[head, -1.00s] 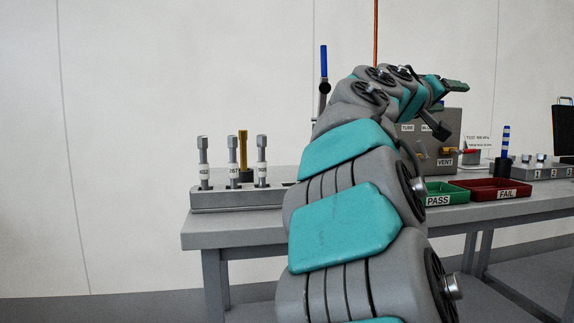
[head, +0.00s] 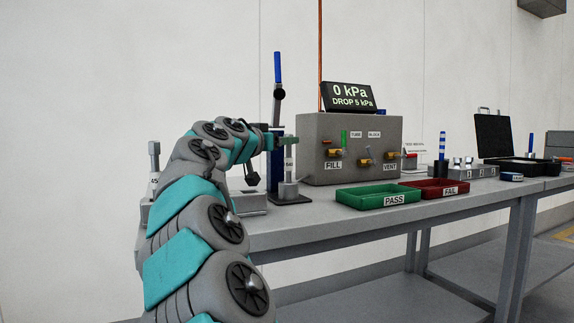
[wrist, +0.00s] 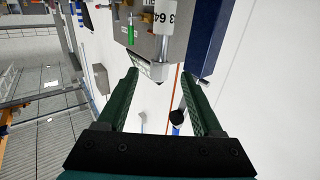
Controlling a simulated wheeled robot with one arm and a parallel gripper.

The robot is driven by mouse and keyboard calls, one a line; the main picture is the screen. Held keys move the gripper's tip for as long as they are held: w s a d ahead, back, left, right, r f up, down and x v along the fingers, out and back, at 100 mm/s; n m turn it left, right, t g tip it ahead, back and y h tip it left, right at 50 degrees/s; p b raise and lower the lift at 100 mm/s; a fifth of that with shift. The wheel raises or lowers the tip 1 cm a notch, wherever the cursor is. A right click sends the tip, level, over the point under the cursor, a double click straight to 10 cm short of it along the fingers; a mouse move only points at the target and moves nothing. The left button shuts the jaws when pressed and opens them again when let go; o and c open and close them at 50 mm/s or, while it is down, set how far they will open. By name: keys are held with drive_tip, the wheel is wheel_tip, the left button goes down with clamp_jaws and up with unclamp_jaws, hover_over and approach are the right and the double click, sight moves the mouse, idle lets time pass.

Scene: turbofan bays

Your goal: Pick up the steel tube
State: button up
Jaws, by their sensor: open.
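A steel tube (head: 289,168) with a white label stands upright in the test stand at the left of the grey box. It also shows in the wrist view (wrist: 162,45), its label partly cut off at the top and its end near the fingertips. My gripper (head: 272,140) is beside the tube's upper part in the head view. In the wrist view my gripper (wrist: 161,76) is open, with the tube's end in the gap between its green fingers. Contact cannot be told. Another steel tube (head: 154,165) stands at the left, partly behind my arm.
The grey box (head: 350,135) with valves and a "0 kPa" display (head: 347,97) stands right of the tube. A blue-handled lever (head: 278,75) rises behind it. A green PASS tray (head: 377,198) and red FAIL tray (head: 440,191) lie along the bench (head: 330,225) front.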

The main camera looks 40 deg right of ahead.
drive_tip(key=shift+r+p+x, duration=0.15)
drive_tip(key=shift+x, duration=0.95)
drive_tip(key=shift+r+p+x, duration=0.15)
drive_tip(key=shift+x, duration=0.9)
drive_tip(key=shift+c, duration=0.4)
clamp_jaws()
